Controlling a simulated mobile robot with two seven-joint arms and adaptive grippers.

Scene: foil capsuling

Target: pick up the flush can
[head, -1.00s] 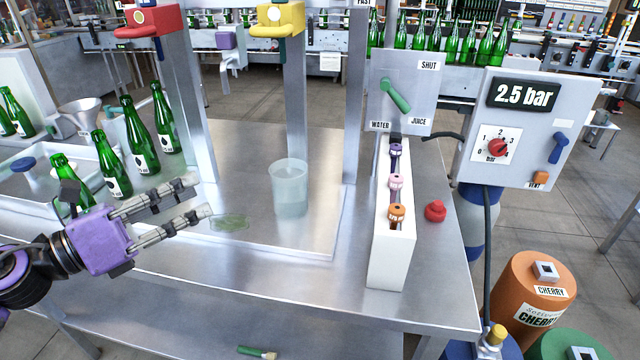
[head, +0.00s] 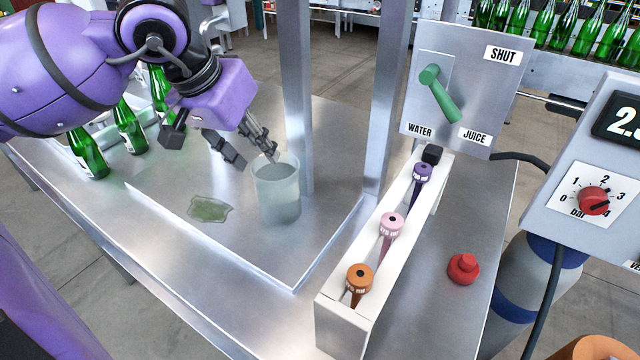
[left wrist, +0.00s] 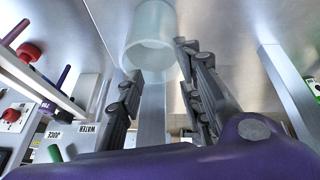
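The flush can, a translucent pale cup (head: 277,190), stands upright on the steel bench near the upright post. It also shows in the left wrist view (left wrist: 151,40), ahead of the fingers. My left gripper (head: 252,150) hangs just behind and above the can's rim, its fingers spread and pointing down toward it. In the left wrist view the two fingers (left wrist: 158,68) are apart with nothing held between them. Whether a finger touches the can cannot be told. My right gripper is not in view.
A white rack (head: 340,318) with several coloured nozzles stands right of the can. A red knob (head: 463,268) lies beyond it. A green puddle (head: 209,208) is left of the can. Green bottles (head: 87,153) stand at the left. The valve panel (head: 468,75) rises behind.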

